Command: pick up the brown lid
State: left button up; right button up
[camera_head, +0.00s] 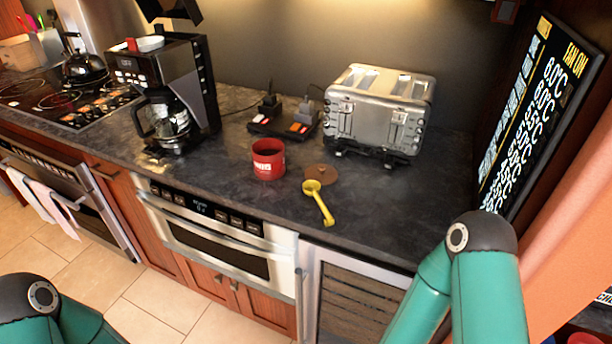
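The brown lid (321,174) is a small round disc lying flat on the dark countertop, in front of the toaster. A yellow scoop (318,200) lies just in front of it, its round end overlapping the lid's near edge in the picture; I cannot tell whether they touch. A red mug (268,159) stands upright to the left of the lid. Only green links of my two arms show, at the lower left and lower right. Neither gripper is in view.
A silver toaster (378,112) stands behind the lid. A coffee maker (170,100) with a glass pot stands to the left. A dark block with switches (284,121) sits behind the mug. A menu board (535,115) is at the right. The countertop (400,205) right of the scoop is clear.

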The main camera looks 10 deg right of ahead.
aim_at(325, 174)
jog(key=z, duration=0.1)
jog(key=k, duration=0.4)
jog(key=u, duration=1.6)
jog(key=i, duration=0.1)
jog(key=z, duration=2.9)
jog(key=k, duration=1.35)
jog(key=u, duration=1.25)
jog(key=i, duration=1.65)
jog(key=z, duration=0.05)
